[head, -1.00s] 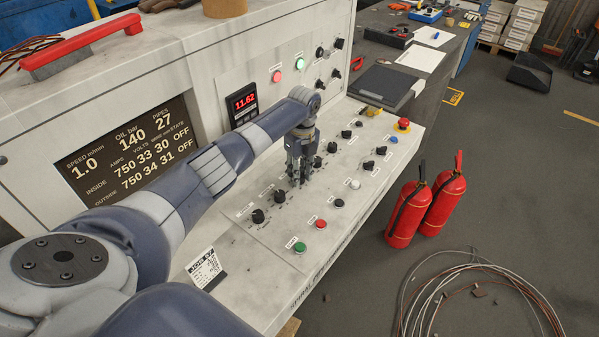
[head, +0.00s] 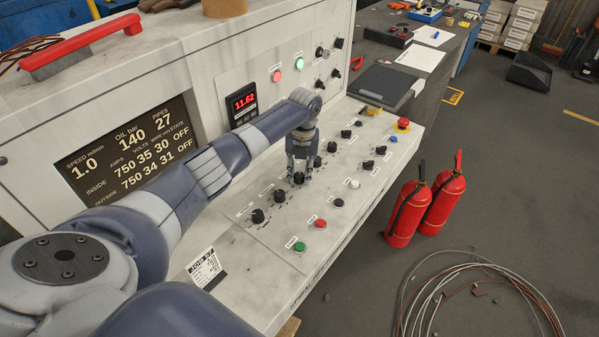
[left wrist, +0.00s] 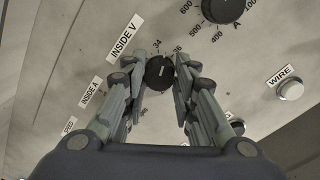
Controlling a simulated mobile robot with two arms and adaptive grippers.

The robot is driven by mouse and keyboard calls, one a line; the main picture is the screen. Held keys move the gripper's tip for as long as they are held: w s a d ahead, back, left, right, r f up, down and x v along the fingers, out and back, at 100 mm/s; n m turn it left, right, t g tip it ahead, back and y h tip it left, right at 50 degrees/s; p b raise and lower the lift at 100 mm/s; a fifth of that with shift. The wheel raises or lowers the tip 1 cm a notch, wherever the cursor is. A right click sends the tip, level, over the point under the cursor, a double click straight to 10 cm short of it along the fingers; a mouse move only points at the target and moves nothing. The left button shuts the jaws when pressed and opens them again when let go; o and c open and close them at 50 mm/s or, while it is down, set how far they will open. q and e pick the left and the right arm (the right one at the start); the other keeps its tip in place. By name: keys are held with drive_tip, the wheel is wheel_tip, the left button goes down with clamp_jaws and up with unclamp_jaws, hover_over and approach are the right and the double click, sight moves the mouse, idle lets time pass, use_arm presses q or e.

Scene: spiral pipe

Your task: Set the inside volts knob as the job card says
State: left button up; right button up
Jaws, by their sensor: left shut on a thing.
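The inside volts knob (left wrist: 160,73) is black and stands on the sloping console beside the "INSIDE V" label (left wrist: 124,38). Its white mark points between 34 and 36 in the left wrist view. My left gripper (head: 299,173) is shut on this knob (head: 299,179), with a finger on either side. The display (head: 128,155) reads INSIDE 750 amps, 35 volts, 30, OFF, and OUTSIDE 750, 34, 31, OFF. The job card (head: 205,268) lies on the console's near left part; its small writing is too small to read. My right gripper is not in view.
Other black knobs (head: 258,215) stand close on both sides of the held one. A red button (head: 320,223), a green button (head: 299,247) and a red emergency stop (head: 403,124) are on the same panel. Fire extinguishers (head: 443,203) stand on the floor to the right.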

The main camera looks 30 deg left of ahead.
sight(302, 175)
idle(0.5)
use_arm(q)
drive_tip(key=o, duration=1.1)
drive_tip(key=shift+r, duration=0.15)
drive_tip(key=r, duration=1.1)
drive_tip(key=shift+w+d+r, duration=0.15)
drive_tip(key=shift+d+r, duration=0.2)
drive_tip(key=shift+r, duration=0.05)
